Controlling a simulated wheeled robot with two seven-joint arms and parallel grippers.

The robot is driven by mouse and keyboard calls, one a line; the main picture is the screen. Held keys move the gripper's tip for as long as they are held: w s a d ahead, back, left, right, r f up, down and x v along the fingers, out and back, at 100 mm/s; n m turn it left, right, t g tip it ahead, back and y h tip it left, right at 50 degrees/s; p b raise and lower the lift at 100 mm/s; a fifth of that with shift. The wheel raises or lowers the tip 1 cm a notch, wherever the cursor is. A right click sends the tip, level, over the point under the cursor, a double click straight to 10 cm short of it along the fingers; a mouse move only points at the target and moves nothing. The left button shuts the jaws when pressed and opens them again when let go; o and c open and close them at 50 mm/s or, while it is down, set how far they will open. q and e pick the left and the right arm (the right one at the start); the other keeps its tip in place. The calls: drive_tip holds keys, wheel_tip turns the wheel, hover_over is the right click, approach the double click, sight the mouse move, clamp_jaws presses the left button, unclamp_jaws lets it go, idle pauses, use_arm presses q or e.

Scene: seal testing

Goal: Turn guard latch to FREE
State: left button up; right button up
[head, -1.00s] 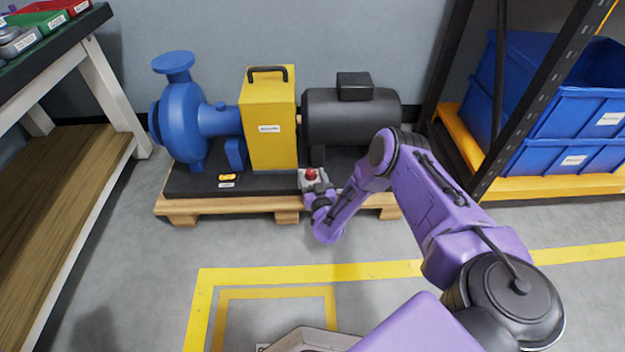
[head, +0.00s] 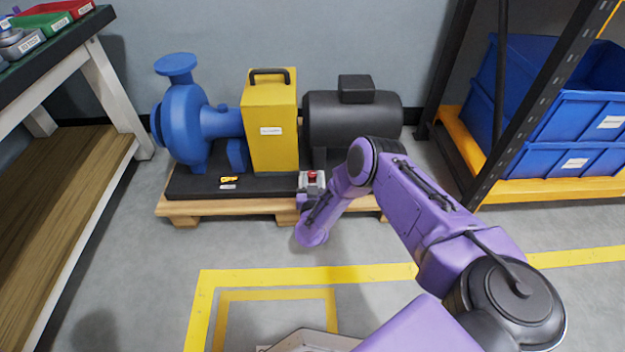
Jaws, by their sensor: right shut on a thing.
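A small grey box with a red knob (head: 312,175) sits at the front edge of the pump base, between the yellow guard (head: 270,145) and the black motor (head: 352,120). I take this knob to be the guard latch; its markings are too small to read. My right gripper (head: 311,184) is at the knob from the front and is shut on it. The jaws are small and partly hidden by my wrist. My left gripper is out of view.
A blue pump (head: 183,120) stands left of the guard, all on a wooden pallet (head: 185,213). A small yellow piece (head: 229,180) lies on the base. A workbench (head: 105,95) is at left, a rack with blue bins (head: 575,130) at right.

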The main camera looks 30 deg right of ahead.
drive_tip(key=o, duration=1)
drive_tip(key=shift+o, duration=0.2)
drive_tip(key=p+v, duration=0.1)
drive_tip(key=v, duration=0.1)
drive_tip(key=p+v, duration=0.1)
drive_tip(key=v, duration=0.1)
drive_tip(key=p+v, duration=0.1)
drive_tip(key=v, duration=0.1)
drive_tip(key=shift+w+r+p, duration=0.1)
drive_tip(key=shift+r+p, duration=0.2)
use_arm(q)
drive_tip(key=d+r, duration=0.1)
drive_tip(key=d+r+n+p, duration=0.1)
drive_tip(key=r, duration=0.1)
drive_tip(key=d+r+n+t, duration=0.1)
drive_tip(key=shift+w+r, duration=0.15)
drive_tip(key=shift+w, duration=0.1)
use_arm(e)
drive_tip(key=v, duration=0.4)
drive_tip(key=shift+s+a+f, duration=0.2)
drive_tip(key=shift+s+f, duration=0.15)
drive_tip(key=shift+s, duration=0.05)
